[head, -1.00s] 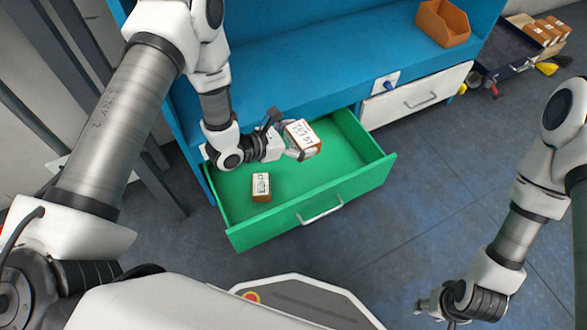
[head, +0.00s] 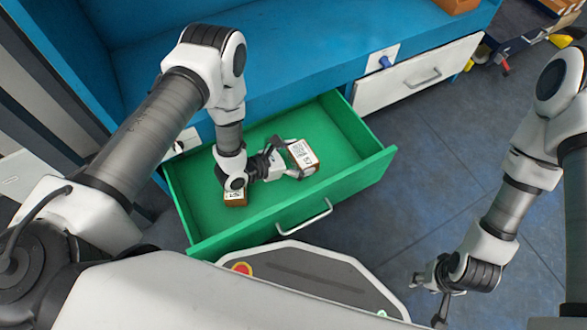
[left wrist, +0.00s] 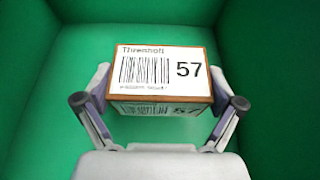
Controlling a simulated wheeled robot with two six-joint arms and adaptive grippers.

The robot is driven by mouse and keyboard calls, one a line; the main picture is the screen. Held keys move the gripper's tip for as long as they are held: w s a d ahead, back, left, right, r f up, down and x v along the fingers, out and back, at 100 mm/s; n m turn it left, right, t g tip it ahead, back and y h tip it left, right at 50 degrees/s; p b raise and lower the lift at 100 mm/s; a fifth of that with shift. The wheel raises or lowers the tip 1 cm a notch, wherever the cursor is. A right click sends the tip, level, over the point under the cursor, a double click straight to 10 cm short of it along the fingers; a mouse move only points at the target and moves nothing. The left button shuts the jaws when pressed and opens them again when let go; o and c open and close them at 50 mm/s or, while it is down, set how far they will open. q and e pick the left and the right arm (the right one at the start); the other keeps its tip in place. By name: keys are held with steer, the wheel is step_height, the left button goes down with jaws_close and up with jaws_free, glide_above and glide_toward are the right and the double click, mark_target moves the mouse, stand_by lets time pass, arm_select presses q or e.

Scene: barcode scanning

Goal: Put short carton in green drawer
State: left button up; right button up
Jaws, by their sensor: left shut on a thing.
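A short brown carton (head: 302,154) with a white barcode label is held by my left gripper (head: 293,165) over the green drawer (head: 350,187). In the left wrist view the carton (left wrist: 158,72) shows its label reading 57, and the left gripper's fingers (left wrist: 160,100) stand on its left and right sides. Green walls surround it there. I cannot tell whether its bottom touches the drawer floor. A second small carton (head: 236,199) sits in the left part of the drawer, partly hidden by my left wrist. My right gripper (head: 430,297) is empty and looks open, low at the right.
The drawer is pulled out from the blue cabinet (head: 290,50), and its right part is clear. A closed white drawer (head: 400,95) is to its right. An orange bin (head: 457,5) is cut off at the top. Open floor (head: 460,170) lies at the right.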

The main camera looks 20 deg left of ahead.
arm_select(q)
steer(key=shift+f+b, duration=1.3)
steer(key=shift+f, duration=1.4)
steer(key=o, duration=1)
steer(key=shift+o, duration=0.2)
steer(key=shift+s+a+r+p, duration=0.1)
steer(key=shift+r+p, duration=0.2)
steer(key=p+v, duration=0.3)
steer(key=v, duration=0.3)
steer(key=shift+s+a+r+p, duration=0.15)
steer(key=shift+s+a+p, duration=0.15)
steer(key=shift+s+a, duration=0.1)
steer(key=shift+s, duration=0.05)
